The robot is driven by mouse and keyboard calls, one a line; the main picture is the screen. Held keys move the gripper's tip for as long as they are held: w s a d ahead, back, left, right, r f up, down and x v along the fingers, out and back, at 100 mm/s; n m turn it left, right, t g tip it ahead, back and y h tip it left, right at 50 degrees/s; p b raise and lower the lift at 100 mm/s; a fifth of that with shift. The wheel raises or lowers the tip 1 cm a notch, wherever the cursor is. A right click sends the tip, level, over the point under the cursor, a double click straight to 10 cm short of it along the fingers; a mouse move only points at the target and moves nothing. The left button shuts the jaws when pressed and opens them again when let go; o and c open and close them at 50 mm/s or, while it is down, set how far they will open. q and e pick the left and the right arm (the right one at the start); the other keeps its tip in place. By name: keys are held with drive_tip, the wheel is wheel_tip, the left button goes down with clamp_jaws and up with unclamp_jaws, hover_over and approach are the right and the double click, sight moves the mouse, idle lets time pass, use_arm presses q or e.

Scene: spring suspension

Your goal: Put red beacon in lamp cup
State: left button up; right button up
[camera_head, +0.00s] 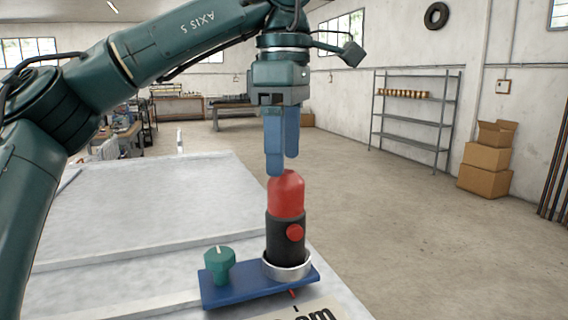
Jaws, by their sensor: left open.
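The red beacon (287,194) has a red domed top above a black body (284,238) with a round red spot on its side. It stands upright with its lower end inside the silver rim of the lamp cup (287,270). The cup sits at the right part of a blue base plate (240,289). My left gripper (284,165), with blue fingers pointing down, is open and empty just above the beacon's top. One fingertip overlaps the dome's top edge in the picture, so I cannot tell whether they touch. My right gripper is not in view.
A green knob (219,264) stands on the left part of the blue base. The pale table (150,210) is clear to the left and behind. A label with dark letters (310,314) lies at the front edge. Shelving and cardboard boxes (485,165) stand far off at the right.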

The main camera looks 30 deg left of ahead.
use_arm(q)
wheel_tip(320, 180, up, 6)
drive_tip(key=p, duration=0.2)
idle(0.5)
